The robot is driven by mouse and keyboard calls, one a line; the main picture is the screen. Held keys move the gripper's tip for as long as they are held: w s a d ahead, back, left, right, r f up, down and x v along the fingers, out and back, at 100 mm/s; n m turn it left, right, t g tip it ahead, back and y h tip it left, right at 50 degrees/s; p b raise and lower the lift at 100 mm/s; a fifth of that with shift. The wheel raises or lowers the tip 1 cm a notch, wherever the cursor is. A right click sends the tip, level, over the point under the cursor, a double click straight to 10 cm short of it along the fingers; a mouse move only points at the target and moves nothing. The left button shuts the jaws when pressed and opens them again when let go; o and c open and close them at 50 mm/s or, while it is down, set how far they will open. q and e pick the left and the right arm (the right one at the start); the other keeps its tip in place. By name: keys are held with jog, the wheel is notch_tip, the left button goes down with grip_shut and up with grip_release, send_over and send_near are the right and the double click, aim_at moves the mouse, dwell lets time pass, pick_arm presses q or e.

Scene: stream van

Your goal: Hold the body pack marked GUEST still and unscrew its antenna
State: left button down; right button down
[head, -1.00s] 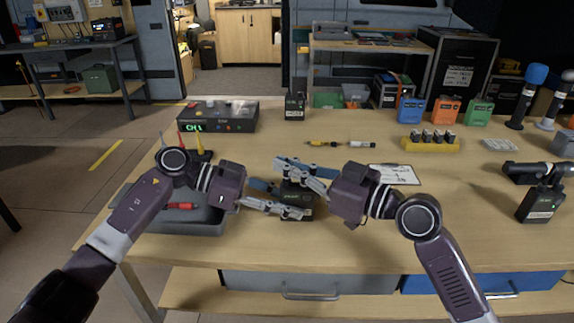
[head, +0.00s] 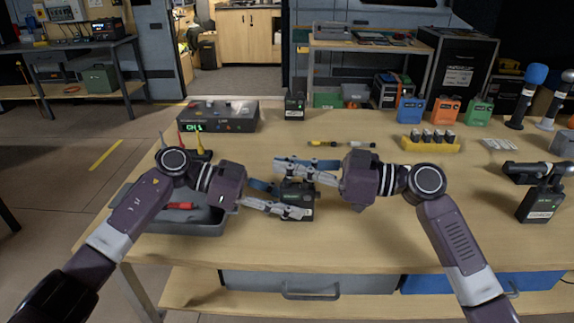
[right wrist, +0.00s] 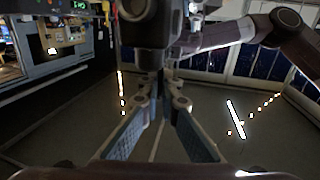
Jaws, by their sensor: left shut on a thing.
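A dark body pack (head: 297,197) with a small green screen stands near the front middle of the bench; its marking is too small to read. My left gripper (head: 295,201) is shut on this pack, one finger across its near side. My right gripper (head: 279,168) is just above the pack, coming in from the right.
A grey tray (head: 184,229) with a red item lies left of the pack. Other dark packs stand at the back (head: 294,106) and right (head: 541,204). A yellow battery holder (head: 431,144) and a marker-like tool (head: 341,144) lie behind.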

jog(key=shift+n+g, duration=1.1)
jog(key=shift+g, duration=0.6)
jog(key=shift+w, duration=0.1)
jog(key=shift+n+g, duration=1.6)
jog(key=shift+g, duration=1.2)
jog(key=shift+n+g, duration=0.3)
jog(key=shift+n, duration=0.1)
jog(key=c, duration=2.2)
grip_release()
jog(key=shift+c, duration=0.2)
